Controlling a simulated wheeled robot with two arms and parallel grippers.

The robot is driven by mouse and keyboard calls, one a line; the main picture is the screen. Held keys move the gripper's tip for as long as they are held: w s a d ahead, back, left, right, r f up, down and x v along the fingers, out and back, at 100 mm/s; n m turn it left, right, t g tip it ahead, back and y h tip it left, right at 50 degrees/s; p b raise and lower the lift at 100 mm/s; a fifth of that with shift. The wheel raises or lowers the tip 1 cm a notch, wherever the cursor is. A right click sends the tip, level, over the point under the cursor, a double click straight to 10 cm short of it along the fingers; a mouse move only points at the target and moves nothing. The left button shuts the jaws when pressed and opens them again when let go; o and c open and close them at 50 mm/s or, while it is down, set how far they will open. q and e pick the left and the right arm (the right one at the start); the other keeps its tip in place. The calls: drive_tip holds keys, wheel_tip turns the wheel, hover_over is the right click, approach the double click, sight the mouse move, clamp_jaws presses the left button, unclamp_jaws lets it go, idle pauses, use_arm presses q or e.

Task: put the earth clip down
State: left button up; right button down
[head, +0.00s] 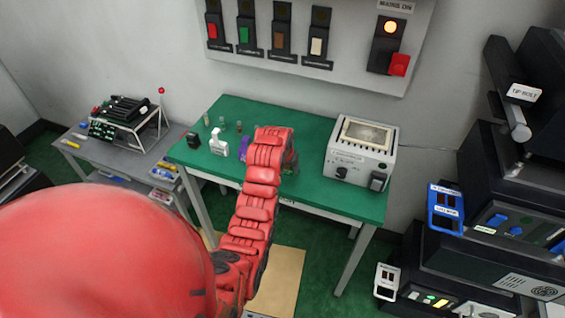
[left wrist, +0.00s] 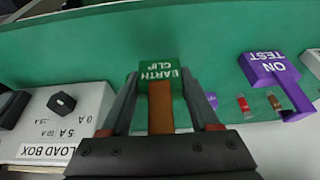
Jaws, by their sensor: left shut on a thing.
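The earth clip (left wrist: 162,75) is a green block with white "EARTH CLIP" lettering, upside down in the left wrist view, with a copper-brown part below it. My left gripper (left wrist: 160,92) is shut on it, one finger on each side. The clip appears over the green bench top (head: 320,195); I cannot tell whether it touches the surface. In the head view my red left arm reaches over the bench and hides the clip and most of the gripper. My right gripper is not in view.
The load box (head: 361,150) stands at the bench's right; its dial face (left wrist: 65,115) shows at left in the wrist view. A purple "ON TEST" tag (left wrist: 270,75) and small coloured parts are opposite. A white item (head: 218,143) stands further left. The bench's front right is clear.

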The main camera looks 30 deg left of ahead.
use_arm(q)
drive_tip(key=w+a, duration=0.1)
drive_tip(key=a, duration=0.1)
drive_tip(key=w+a+p, duration=0.1)
drive_tip(key=shift+w+a+f, duration=0.2)
drive_tip(key=shift+w+a, duration=0.15)
drive_tip(key=shift+w, duration=0.05)
drive_tip(key=shift+a+p, duration=0.15)
drive_tip(key=shift+p, duration=0.25)
wheel_tip(320, 180, down, 3)
drive_tip(key=shift+r+p, duration=0.15)
drive_tip(key=shift+p, duration=0.95)
drive_tip(key=shift+f, duration=0.6)
drive_tip(key=o, duration=1.4)
drive_tip(key=shift+c, duration=0.2)
